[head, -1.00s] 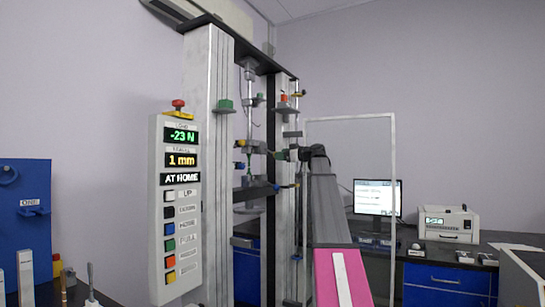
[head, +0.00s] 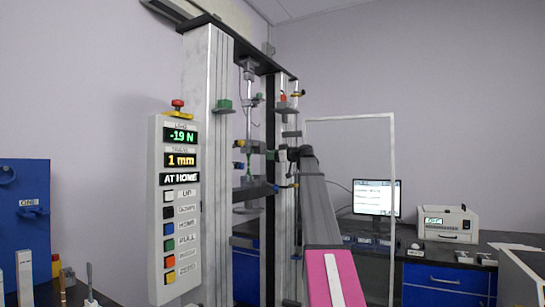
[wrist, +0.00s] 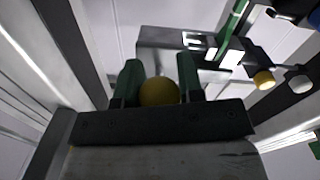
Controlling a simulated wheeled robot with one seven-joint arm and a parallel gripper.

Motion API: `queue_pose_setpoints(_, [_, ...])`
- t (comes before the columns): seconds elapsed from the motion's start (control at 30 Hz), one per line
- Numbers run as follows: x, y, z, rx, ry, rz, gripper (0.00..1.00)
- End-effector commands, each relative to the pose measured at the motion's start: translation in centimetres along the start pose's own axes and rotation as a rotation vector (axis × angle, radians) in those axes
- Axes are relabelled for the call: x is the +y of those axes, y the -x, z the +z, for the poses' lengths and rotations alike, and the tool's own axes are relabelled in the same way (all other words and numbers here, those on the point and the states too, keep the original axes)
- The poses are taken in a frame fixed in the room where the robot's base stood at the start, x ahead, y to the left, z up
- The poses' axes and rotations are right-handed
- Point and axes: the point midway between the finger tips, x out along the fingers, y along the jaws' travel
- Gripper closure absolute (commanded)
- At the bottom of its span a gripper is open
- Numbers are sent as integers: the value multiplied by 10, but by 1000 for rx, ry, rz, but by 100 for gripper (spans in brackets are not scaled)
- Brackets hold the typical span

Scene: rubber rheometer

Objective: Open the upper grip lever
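A round yellow knob (wrist: 158,92), apparently the lever end, sits between the two green fingers of my gripper (wrist: 156,68) in the wrist view. The fingers stand partly apart, and the knob fills the gap and seems to touch both. The lever arm behind the knob is hidden. In the head view my gripper (head: 279,154) is small, between the columns of the test frame, beside the upper grip (head: 250,147). The lever's exact angle is too small to tell there.
The grey frame column (head: 208,130) and control panel (head: 174,215) stand left of my arm. Another yellow knob (wrist: 264,80) and a white knob (wrist: 300,83) are at right in the wrist view. A thin white frame (head: 392,200) stands right of my arm.

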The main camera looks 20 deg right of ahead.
Motion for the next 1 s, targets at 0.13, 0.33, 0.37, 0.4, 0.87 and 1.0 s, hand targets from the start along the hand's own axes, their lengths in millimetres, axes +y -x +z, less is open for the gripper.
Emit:
queue_pose_setpoints(0.13, [0,0,-1,-10,0,-3,100])
queue_pose_setpoints(0.33, [2,2,-5,-76,3,-21,100])
queue_pose_setpoints(0.37, [3,2,-6,-93,3,-26,100])
queue_pose_setpoints(0.4, [3,3,-7,-116,4,-32,100])
queue_pose_setpoints(0.87, [10,7,-28,-475,13,-133,100])
queue_pose_setpoints(1.0, [11,7,-33,-568,15,-158,100])
